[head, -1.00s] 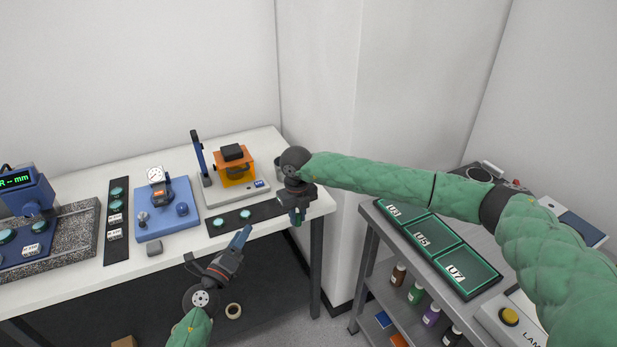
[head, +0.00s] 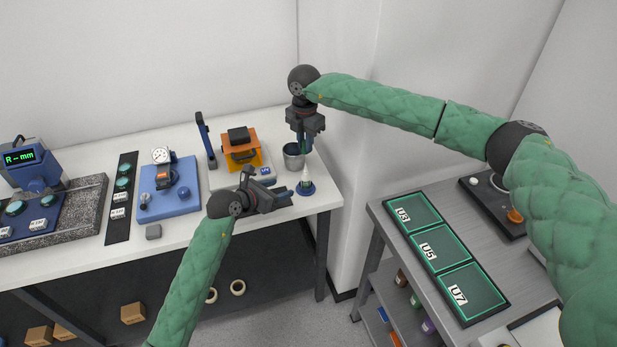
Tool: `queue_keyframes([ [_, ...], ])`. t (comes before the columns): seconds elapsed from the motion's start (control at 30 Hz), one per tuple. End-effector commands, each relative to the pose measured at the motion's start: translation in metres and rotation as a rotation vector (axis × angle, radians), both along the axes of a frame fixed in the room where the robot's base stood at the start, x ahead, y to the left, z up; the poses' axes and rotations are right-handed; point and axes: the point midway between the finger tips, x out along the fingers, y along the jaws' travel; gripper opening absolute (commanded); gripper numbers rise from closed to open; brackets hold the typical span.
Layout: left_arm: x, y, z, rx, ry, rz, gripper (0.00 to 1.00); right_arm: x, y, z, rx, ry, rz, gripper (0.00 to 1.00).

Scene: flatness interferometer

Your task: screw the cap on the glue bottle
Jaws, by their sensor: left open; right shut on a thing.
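The glue bottle (head: 306,184) is a small pale cone-shaped bottle with green on it. It stands upright on a blue round base near the right end of the white table. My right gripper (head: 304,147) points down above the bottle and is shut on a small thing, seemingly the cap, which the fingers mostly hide. I cannot tell whether that thing touches the bottle's tip. My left gripper (head: 280,183) is open and empty just left of the bottle, with its jaws toward it.
An orange fixture (head: 241,156) and a blue plate with a dial gauge (head: 168,205) stand to the left. A grey bench (head: 385,217) with labelled green trays is at right. The table's front edge is close.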

Motion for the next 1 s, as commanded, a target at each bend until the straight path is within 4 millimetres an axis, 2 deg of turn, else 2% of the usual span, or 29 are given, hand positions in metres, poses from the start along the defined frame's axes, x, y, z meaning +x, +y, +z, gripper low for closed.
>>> queue_keyframes([
  [0.37, 0.005, -0.005, -0.003, -0.004, 0.001, 0.0, 0.55, 0.0, 0.0, -0.001, 0.0, 0.0, 0.002, 0.0],
  [1.0, 0.07, -0.062, -0.038, -0.005, 0.0, 0.001, 0.55, 0.0, 0.0, -0.001, 0.0, 0.0, 0.002, 0.0],
])
